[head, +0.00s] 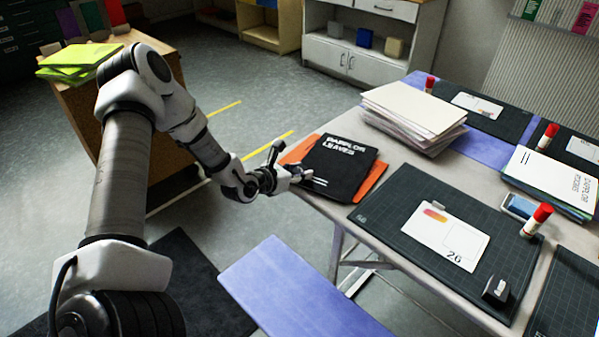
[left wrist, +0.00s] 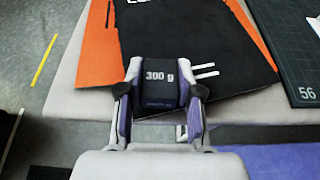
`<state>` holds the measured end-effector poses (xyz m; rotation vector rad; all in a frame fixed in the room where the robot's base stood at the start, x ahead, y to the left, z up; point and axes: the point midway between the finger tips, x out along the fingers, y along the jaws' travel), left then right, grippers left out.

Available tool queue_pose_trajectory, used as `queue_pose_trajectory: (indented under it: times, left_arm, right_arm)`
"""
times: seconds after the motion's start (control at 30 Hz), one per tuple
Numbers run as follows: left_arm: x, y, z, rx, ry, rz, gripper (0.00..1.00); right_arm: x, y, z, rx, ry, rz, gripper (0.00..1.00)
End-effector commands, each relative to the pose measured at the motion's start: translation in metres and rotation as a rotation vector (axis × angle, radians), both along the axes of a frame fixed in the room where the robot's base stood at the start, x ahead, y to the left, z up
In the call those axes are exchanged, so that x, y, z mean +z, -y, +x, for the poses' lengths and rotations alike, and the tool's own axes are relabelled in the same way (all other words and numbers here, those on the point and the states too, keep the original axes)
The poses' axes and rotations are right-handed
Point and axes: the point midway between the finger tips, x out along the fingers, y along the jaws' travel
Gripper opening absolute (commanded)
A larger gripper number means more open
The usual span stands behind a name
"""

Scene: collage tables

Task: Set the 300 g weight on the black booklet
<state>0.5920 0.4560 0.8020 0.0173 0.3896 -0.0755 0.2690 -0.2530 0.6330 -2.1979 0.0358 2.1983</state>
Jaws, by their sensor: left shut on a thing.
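The black booklet (head: 345,165) lies on an orange sheet (head: 372,183) at the near left corner of the table. It also shows in the left wrist view (left wrist: 205,45). My left gripper (head: 290,165) is at the booklet's left edge. In the left wrist view the gripper (left wrist: 160,95) is shut on the dark 300 g weight (left wrist: 160,88), its label facing the camera. There the weight overlaps the booklet's near edge; I cannot tell whether they touch. In the head view the weight is hard to make out. My right gripper is not in view.
A stack of white paper (head: 415,110) stands behind the booklet. A dark cutting mat (head: 385,215) to the right bears a card (head: 445,236), a glue stick (head: 537,219) and a small black block (head: 496,290). A blue bench (head: 295,290) stands in front of the table.

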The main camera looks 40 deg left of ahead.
Motion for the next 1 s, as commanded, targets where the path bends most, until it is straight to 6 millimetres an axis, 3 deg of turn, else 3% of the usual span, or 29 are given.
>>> queue_pose_trajectory:
  times: [0.07, 0.1, 0.17, 0.57, 0.73, 1.0]
  left_arm:
    - [-0.004, 0.0, 0.0, 0.0, 0.001, 0.001, 0.0]
    - [-0.004, 0.0, 0.0, 0.0, 0.0, 0.0, 0.41]
    - [-0.003, 0.0, 0.0, 0.0, 0.0, 0.0, 0.6]
    - [0.004, -0.001, -0.004, 0.002, -0.001, -0.002, 0.6]
    - [0.02, -0.003, -0.033, 0.006, 0.0, -0.01, 0.6]
    - [0.047, -0.007, -0.088, 0.005, 0.0, -0.007, 0.6]
  right_arm:
    - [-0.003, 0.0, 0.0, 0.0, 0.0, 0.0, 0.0]
    - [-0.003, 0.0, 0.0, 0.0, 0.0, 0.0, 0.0]
    - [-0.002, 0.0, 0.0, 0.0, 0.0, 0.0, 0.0]
    - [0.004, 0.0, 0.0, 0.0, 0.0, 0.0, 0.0]
    - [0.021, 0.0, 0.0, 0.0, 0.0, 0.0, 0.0]
    - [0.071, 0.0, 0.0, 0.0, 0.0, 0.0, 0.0]
